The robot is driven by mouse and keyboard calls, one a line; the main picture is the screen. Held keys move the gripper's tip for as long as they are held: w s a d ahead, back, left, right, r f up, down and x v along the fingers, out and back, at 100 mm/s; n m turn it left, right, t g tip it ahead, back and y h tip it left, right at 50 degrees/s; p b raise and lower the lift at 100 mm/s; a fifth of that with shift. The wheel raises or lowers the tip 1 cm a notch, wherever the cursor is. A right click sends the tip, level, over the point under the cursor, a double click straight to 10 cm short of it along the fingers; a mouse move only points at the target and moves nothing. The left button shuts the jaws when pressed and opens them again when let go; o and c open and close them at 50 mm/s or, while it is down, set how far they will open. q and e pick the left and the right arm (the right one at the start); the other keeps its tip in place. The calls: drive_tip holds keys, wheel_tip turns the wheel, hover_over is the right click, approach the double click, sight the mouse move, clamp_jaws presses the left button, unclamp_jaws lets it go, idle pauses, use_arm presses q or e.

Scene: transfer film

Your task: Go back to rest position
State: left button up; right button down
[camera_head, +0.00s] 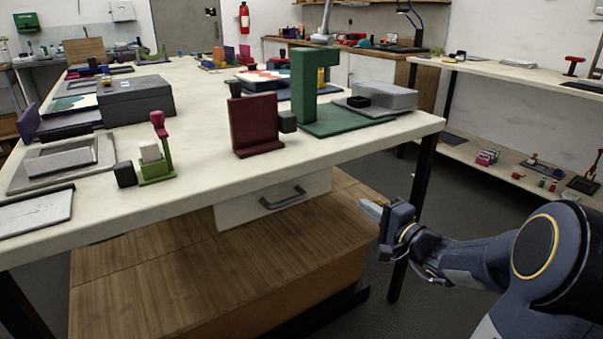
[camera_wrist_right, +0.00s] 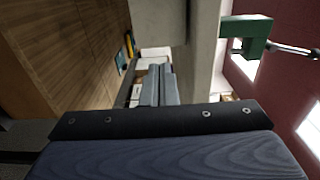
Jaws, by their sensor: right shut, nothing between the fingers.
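My right gripper (camera_head: 374,208) is in front of the workbench's near right corner, below the tabletop level, apart from the bench. Its fingers are shut and hold nothing; they also show side by side in the right wrist view (camera_wrist_right: 160,86). My right arm comes in from the lower right of the head view. My left gripper and arm are not in view.
The workbench (camera_head: 215,165) bears a green stand (camera_head: 305,85), a dark red bracket (camera_head: 255,123), a green holder with a white block (camera_head: 151,160) and a grey box (camera_head: 135,100). A drawer (camera_head: 275,200) and wooden lower shelf (camera_head: 190,270) sit below. Floor is clear right of the bench.

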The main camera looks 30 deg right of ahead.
drive_tip(key=shift+a, duration=0.1)
drive_tip(key=s+a+n+g+y, duration=0.4)
drive_tip(key=a+n, duration=0.1)
drive_tip(key=a, duration=0.5)
drive_tip(key=s+a+n+g+y, duration=0.3)
drive_tip(key=s+a+n+y, duration=0.15)
drive_tip(key=a, duration=0.65)
drive_tip(key=s+a+f+n+g+h, duration=0.1)
drive_tip(key=s+f+n+g+h, duration=0.25)
drive_tip(key=s, duration=0.35)
drive_tip(key=s+a+f+n+g+h, duration=0.1)
drive_tip(key=s+f+n+g+h, duration=0.15)
drive_tip(key=s+f, duration=0.35)
wheel_tip(320, 180, up, 29)
drive_tip(key=s+p, duration=0.1)
drive_tip(key=p, duration=2.6)
drive_tip(key=shift+s+f+t, duration=0.2)
drive_tip(key=shift+t, duration=0.1)
